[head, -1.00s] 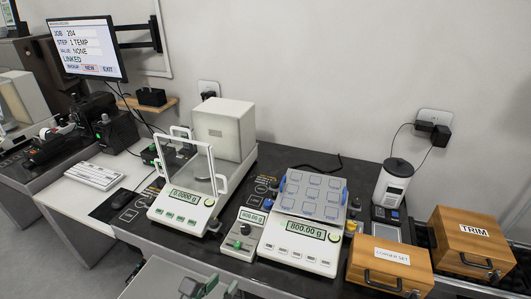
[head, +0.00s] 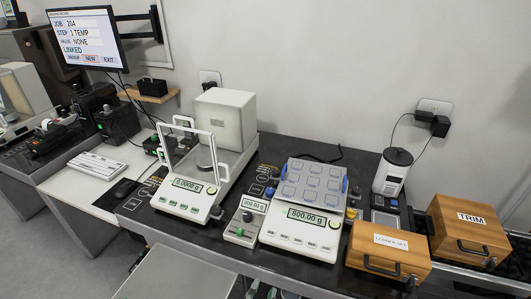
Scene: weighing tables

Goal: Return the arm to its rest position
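Small dark and greenish parts (head: 262,291), which look like the end of my arm, show at the bottom edge, just in front of the dark weighing table (head: 222,244). They are mostly cut off by the frame. I cannot make out two fingertips, or whether my gripper is open, shut or holding something. These parts are apart from the instruments on the table.
An analytical balance (head: 188,207) and a larger scale (head: 300,240) reading 800.00 g stand on the table, with a small unit (head: 241,229) between them. Wooden boxes marked CORNER SET (head: 375,260) and TRIM (head: 470,222) stand right. A monitor (head: 84,40) is at upper left.

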